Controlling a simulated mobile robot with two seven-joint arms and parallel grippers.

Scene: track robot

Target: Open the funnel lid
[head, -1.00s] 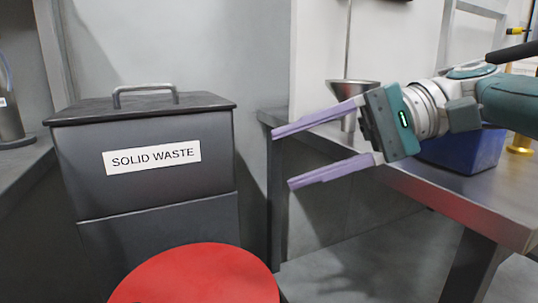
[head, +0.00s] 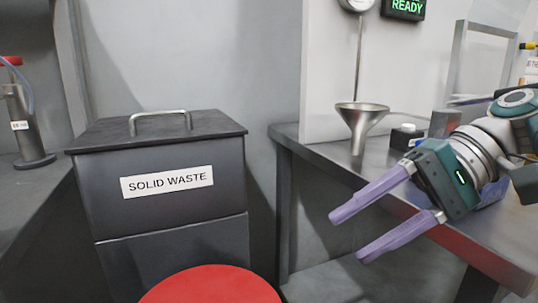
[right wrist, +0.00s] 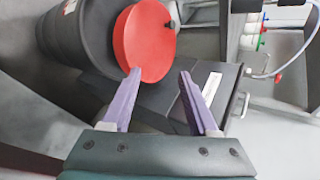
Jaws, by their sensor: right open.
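A round red lid (head: 212,287) shows at the bottom edge of the head view, cut off by the frame. In the right wrist view the same red lid (right wrist: 148,42) lies on a dark drum (right wrist: 70,38) and has a small black knob (right wrist: 170,25) near its edge. My right gripper (head: 346,238) is open and empty, to the right of the lid and apart from it. Its two purple fingers (right wrist: 158,74) point toward the lid and the waste bin in the right wrist view. My left gripper is in neither view now.
A dark bin marked SOLID WASTE (head: 165,185) stands behind the red lid. A steel funnel (head: 360,122) stands on the bench (head: 400,192) at the right, near a blue container (head: 492,194) mostly hidden by my gripper. A bench with a red-topped cylinder (head: 22,125) is at the left.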

